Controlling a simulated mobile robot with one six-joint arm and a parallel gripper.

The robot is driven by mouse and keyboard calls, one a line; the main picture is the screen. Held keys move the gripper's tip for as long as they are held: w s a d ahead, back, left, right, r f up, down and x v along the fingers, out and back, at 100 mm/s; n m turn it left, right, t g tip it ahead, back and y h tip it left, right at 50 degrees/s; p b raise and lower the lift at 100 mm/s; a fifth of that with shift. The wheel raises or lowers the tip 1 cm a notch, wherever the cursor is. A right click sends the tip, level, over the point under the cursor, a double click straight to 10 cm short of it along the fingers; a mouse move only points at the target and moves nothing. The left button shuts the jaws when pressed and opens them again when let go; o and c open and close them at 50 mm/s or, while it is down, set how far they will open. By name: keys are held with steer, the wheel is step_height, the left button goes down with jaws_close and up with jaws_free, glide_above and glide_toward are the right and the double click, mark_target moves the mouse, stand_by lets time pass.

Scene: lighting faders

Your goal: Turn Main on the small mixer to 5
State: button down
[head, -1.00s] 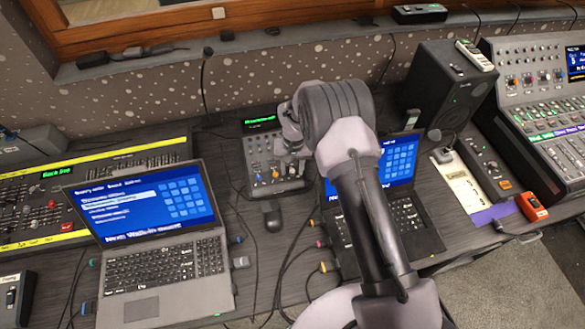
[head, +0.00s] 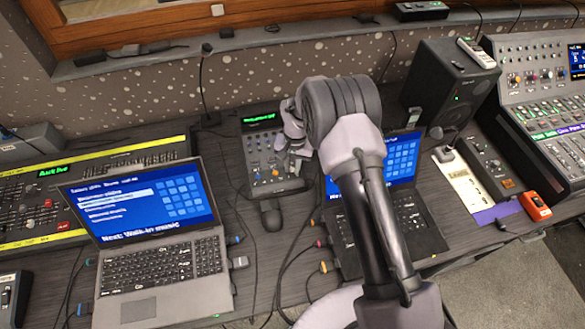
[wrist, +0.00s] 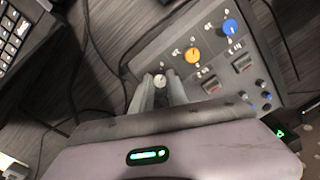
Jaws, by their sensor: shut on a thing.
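The small mixer (head: 262,152) stands at the back of the desk between two laptops, with a green-lit display at its top. In the wrist view its panel (wrist: 215,73) has a row of a white-grey knob (wrist: 160,81), an orange knob (wrist: 193,54) and a blue knob (wrist: 230,27). The labels are too small to read, so I cannot tell which is Main or its setting. My gripper (wrist: 160,88) is shut on the white-grey knob, a finger on each side. In the head view my wrist partly covers the mixer's right side, and the fingertips are hard to make out.
An open laptop (head: 160,270) stands left of the mixer, and another laptop (head: 405,215) is partly behind my arm. A dark mouse (head: 271,216) lies in front of the mixer. Cables run across the desk. A black speaker (head: 448,85) stands at the back right.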

steer(key=m+b, duration=0.3)
steer(key=m, duration=0.3)
steer(key=shift+f+m+y, duration=0.1)
steer(key=shift+m+y, duration=0.2)
steer(key=m+t+b, duration=0.1)
steer(key=m+b, duration=0.1)
steer(key=m, duration=0.4)
steer(key=shift+d, duration=0.1)
steer(key=m, duration=0.4)
steer(key=shift+s+m+b, duration=0.1)
steer(key=shift+m+b, duration=0.3)
steer(key=shift+m+t, duration=0.3)
steer(key=shift+m, duration=1.9)
steer(key=shift+s, duration=0.1)
steer(key=c, duration=1.3)
jaws_free()
